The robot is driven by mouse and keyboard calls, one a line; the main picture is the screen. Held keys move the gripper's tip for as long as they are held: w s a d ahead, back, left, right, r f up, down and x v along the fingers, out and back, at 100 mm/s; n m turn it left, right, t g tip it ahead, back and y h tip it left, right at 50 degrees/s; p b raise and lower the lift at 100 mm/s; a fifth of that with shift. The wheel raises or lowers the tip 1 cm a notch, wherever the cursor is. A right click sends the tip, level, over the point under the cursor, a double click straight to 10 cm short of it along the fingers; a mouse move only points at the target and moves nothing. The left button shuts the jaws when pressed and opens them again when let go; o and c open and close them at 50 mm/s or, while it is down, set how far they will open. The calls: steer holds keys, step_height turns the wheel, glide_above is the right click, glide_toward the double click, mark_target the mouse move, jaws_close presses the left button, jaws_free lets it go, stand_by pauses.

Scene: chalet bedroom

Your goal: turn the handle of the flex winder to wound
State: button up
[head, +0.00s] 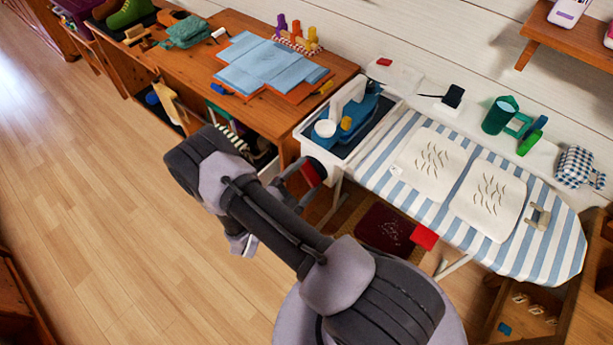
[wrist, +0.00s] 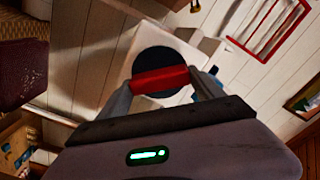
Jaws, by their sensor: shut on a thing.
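The flex winder shows in the wrist view as a dark round disc (wrist: 154,60) on a pale housing, with a red bar handle (wrist: 160,80) across its face. In the head view the red handle (head: 316,171) is at the near left end of the ironing board, below the iron's tray, partly hidden by my gripper (head: 303,176). In the wrist view my gripper (wrist: 163,86) is shut on the red handle, one finger at each end of it. The handle lies nearly level in that picture, its right end slightly higher. I see no winder marks.
The striped ironing board (head: 545,255) carries two pale cloths. A blue iron (head: 358,113) rests in the tray (head: 305,143) above the winder. A wooden desk (head: 345,72) stands left of it. A red block (head: 425,236) shows below the board. The floor at left is clear.

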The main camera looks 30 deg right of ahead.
steer(key=shift+n, duration=1)
steer(key=o, duration=1.4)
steer(key=shift+c, duration=0.2)
steer(key=shift+a, duration=0.1)
